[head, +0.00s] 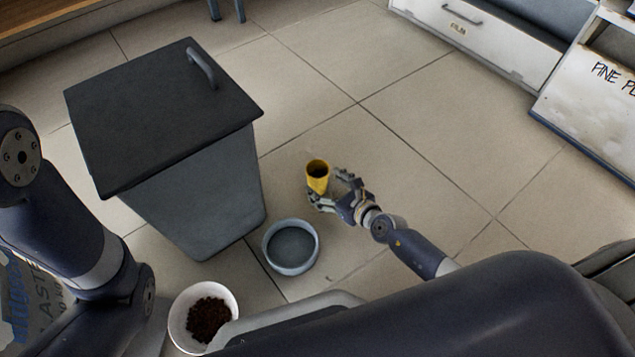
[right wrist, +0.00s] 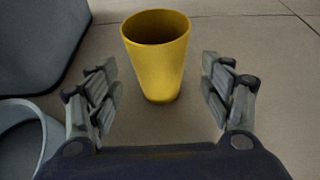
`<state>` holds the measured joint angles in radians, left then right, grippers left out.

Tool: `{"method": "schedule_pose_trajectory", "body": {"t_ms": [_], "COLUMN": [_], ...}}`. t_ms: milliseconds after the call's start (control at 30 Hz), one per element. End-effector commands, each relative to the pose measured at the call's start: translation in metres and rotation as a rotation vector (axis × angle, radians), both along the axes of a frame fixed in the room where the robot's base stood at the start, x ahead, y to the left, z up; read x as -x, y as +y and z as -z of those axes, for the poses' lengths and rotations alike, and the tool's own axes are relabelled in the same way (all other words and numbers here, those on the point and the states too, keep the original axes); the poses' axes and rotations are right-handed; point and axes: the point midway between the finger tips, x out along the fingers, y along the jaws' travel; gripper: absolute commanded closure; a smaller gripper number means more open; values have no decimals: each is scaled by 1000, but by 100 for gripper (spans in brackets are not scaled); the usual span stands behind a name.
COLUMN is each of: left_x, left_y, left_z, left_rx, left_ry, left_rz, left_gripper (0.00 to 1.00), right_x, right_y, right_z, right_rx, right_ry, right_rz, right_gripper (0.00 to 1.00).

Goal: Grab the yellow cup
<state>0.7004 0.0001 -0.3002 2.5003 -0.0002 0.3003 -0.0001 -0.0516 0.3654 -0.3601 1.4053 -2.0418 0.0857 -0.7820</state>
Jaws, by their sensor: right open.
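The yellow cup (head: 317,181) stands upright on the tiled floor in the head view, open at the top. In the right wrist view the yellow cup (right wrist: 157,62) is just ahead and lies between the lines of the two fingers. My right gripper (head: 333,191) is open, close beside the cup, with its fingers (right wrist: 160,92) spread to either side; I see a gap on both sides and no grip on it. In the head view the fingers overlap the cup's lower part. My left arm comes in at the left, but its gripper does not show.
A grey lidded bin (head: 195,207) stands left of the cup. A grey-blue bowl (head: 267,252) is on the floor between bin and gripper. A white bowl (head: 177,322) with dark brown contents is nearer. White drawers (head: 482,36) stand at the upper right.

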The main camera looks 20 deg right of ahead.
Motion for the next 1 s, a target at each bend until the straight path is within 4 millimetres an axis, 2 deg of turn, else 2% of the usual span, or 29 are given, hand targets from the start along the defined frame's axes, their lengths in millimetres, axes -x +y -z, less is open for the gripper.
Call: {"method": "schedule_pose_trajectory", "body": {"t_ms": [33, 133, 300, 500, 533, 733, 1000], "left_x": [0, 0, 0, 0, 0, 0, 0], "left_y": [0, 0, 0, 0, 0, 0, 0], "left_z": [11, 18, 21, 20, 20, 20, 20], "left_rx": [0, 0, -1, -1, -1, -1, -1], "left_ry": [0, 0, -1, -1, -1, 0, 0], "left_rz": [0, 0, 0, 0, 0, 0, 0], "left_gripper": [100, 100, 100, 100, 100, 100, 100], "right_x": [-5, -16, -25, -25, -25, -25, -25], "right_y": [3, 7, 10, 10, 10, 10, 10], "right_z": [9, 13, 14, 13, 13, 13, 13], "right_rx": [-3, -2, -1, -1, -1, 0, 0], "right_ry": [-2, -3, 0, 0, 0, 0, 0], "right_rz": [3, 1, 0, 0, 0, 0, 0], "right_gripper": [27, 27, 27, 27, 29, 74, 77]}}
